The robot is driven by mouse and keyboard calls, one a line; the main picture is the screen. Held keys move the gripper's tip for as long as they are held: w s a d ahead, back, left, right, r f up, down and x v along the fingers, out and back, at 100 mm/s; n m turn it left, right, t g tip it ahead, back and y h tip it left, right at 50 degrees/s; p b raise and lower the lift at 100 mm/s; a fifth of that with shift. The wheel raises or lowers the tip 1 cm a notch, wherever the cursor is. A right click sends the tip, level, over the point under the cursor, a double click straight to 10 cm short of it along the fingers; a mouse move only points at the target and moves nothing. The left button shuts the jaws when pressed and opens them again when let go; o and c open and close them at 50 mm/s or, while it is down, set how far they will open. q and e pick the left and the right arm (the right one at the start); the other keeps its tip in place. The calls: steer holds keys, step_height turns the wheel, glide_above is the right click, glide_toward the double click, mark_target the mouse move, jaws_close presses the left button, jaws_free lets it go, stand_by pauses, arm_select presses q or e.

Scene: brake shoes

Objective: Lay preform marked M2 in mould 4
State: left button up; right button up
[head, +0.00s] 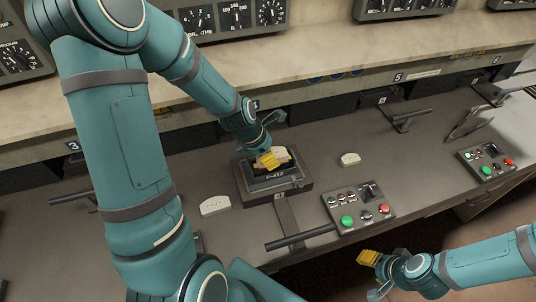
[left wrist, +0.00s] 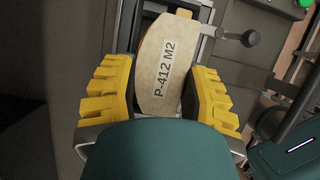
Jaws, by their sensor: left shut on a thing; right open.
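The tan preform printed "P-412 M2" (left wrist: 165,70) lies between the yellow fingers of my left gripper (left wrist: 158,92) in the left wrist view. In the head view my left gripper (head: 269,158) is shut on this preform (head: 281,155), over the dark mould block (head: 288,188) marked P-412. I cannot tell whether the preform touches the mould's seat. The tag on the mould's front is too small to read surely. My right gripper (head: 374,275) is open and empty at the bottom right, beyond the bench's front edge.
Pale pieces lie on the bench left (head: 215,205) and right (head: 350,159) of the mould. A control box (head: 358,207) with green and red buttons stands at its right. A black lever handle (head: 300,238) lies in front. Gauge panels (head: 235,15) stand on the back ledge.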

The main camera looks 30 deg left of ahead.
arm_select(q)
steer(key=shift+r, duration=0.15)
steer(key=o, duration=1.2)
steer(key=shift+f, duration=0.2)
steer(key=shift+r, duration=0.15)
steer(key=shift+r, duration=0.3)
steer(key=p+v, duration=0.2)
steer(key=v, duration=0.9)
steer(key=shift+s+a+r, duration=0.15)
steer(key=shift+r, duration=0.05)
